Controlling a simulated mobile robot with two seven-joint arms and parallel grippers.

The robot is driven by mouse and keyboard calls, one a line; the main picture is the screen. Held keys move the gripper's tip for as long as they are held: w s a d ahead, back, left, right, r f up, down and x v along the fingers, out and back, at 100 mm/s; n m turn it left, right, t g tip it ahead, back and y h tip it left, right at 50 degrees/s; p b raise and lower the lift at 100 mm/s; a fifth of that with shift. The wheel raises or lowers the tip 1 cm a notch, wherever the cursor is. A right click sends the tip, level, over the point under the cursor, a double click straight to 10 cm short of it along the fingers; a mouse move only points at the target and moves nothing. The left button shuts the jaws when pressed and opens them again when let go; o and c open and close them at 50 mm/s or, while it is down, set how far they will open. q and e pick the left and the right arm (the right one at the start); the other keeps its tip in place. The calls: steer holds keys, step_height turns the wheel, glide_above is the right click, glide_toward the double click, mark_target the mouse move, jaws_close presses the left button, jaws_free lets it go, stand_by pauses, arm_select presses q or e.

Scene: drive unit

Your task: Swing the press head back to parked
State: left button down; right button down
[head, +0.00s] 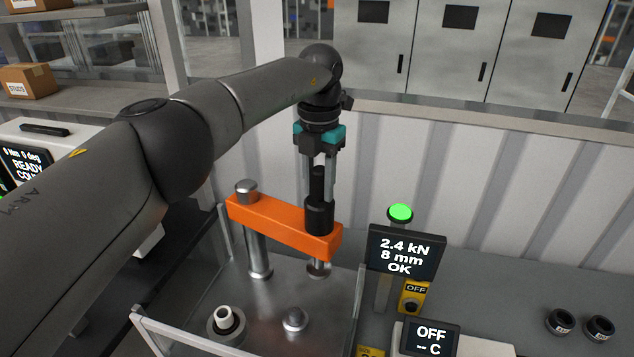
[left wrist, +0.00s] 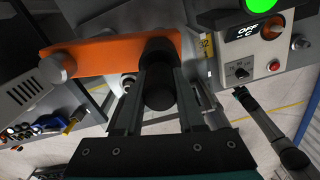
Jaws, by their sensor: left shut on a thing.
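The press head is an orange arm (head: 275,222) mounted on a steel post (head: 257,245) at its left end, with a short ram (head: 319,268) under its right end. A black upright handle (head: 319,217) stands on that right end. My left gripper (head: 318,192) points down from above and is shut on the handle. The left wrist view shows the orange arm (left wrist: 95,58) and the handle (left wrist: 160,92) between the fingers (left wrist: 160,84). My right gripper does not show in the head view.
Below the head are a metal bed with a pale ring-shaped part (head: 226,320) and a domed stud (head: 295,318). A display (head: 405,251) reads 2.4 kN, 8 mm, OK, beside a lit green lamp (head: 400,212). Two black cups (head: 561,321) stand at right.

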arm_select(q)
steer(key=shift+w+d, duration=0.2)
steer(key=shift+w, duration=0.1)
stand_by(0.4)
steer(key=c, duration=0.5)
jaws_free()
steer(key=shift+r, duration=0.6)
step_height(320, 180, up, 7)
steer(key=shift+f, duration=0.2)
steer(key=shift+s+r+p, duration=0.1)
steer(key=shift+r+p, duration=1.45)
steer(key=shift+r, duration=0.6)
steer(key=shift+a, duration=0.1)
